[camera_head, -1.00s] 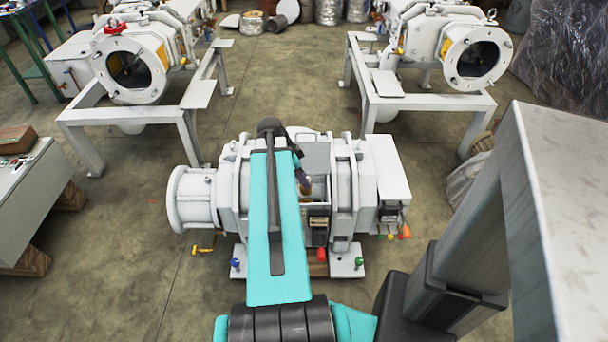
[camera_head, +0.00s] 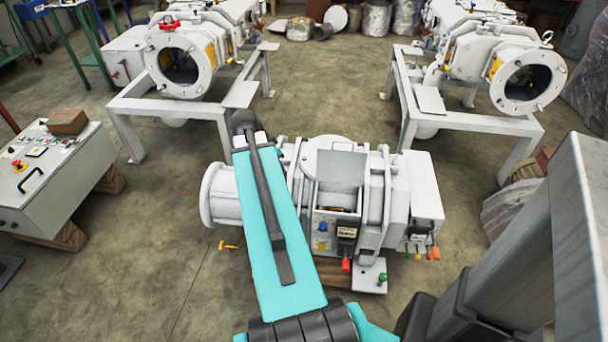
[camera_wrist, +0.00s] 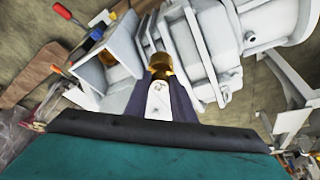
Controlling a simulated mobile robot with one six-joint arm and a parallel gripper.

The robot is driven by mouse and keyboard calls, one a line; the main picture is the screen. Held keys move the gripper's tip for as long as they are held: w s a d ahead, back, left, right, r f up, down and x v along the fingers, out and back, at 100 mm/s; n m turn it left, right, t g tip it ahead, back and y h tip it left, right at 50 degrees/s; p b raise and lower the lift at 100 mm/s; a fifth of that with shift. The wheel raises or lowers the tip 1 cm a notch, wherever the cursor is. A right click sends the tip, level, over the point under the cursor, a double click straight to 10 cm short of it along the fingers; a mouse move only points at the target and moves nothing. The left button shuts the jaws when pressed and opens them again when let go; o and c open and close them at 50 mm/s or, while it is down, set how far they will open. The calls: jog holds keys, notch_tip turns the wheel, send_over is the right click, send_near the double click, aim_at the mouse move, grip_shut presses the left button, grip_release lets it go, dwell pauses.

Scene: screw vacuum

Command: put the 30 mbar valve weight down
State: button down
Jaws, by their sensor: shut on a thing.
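The wrist view shows my gripper (camera_wrist: 160,82) shut on a small brass-coloured piece (camera_wrist: 160,62), which looks like the valve weight; any marking on it is unreadable. A pale part shows between the dark fingers below it. The weight appears above or beside the white screw vacuum pump (camera_wrist: 195,45); I cannot tell whether it touches it. In the head view the pump (camera_head: 405,195) stands right of my teal arm, with an open-topped box section (camera_head: 341,170) at its middle. My gripper and the weight are hidden behind the arm there.
Two more white pumps on frames stand behind, at left (camera_head: 185,65) and right (camera_head: 525,80). A control box (camera_head: 60,170) with a brown block (camera_head: 67,122) on it is at the left. Bare floor (camera_head: 320,85) lies between the frames.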

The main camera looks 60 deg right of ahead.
jog(key=w+a+r+n+t, duration=0.2)
jog(key=w+a+r+n, duration=0.3)
jog(key=w+a, duration=0.5)
jog(key=w+a+r+n+t, duration=0.2)
jog(key=w+a+r+n, duration=0.35)
jog(key=w+a, duration=0.55)
jog(key=w+a+r+n+y, duration=0.1)
jog(key=w+a+r+n, duration=0.1)
jog(key=a, duration=0.7)
jog(key=w+a+r+n+t+y, duration=0.1)
jog(key=w+a+r+n+y, duration=0.1)
jog(key=a, duration=0.7)
jog(key=w+a+r+n+t+y, duration=0.1)
jog(key=w+a+r+n, duration=0.2)
jog(key=a+r+n, duration=0.2)
jog(key=a+n, duration=0.2)
jog(key=a, duration=0.2)
jog(key=shift+w, duration=0.3)
jog(key=shift+a, duration=0.2)
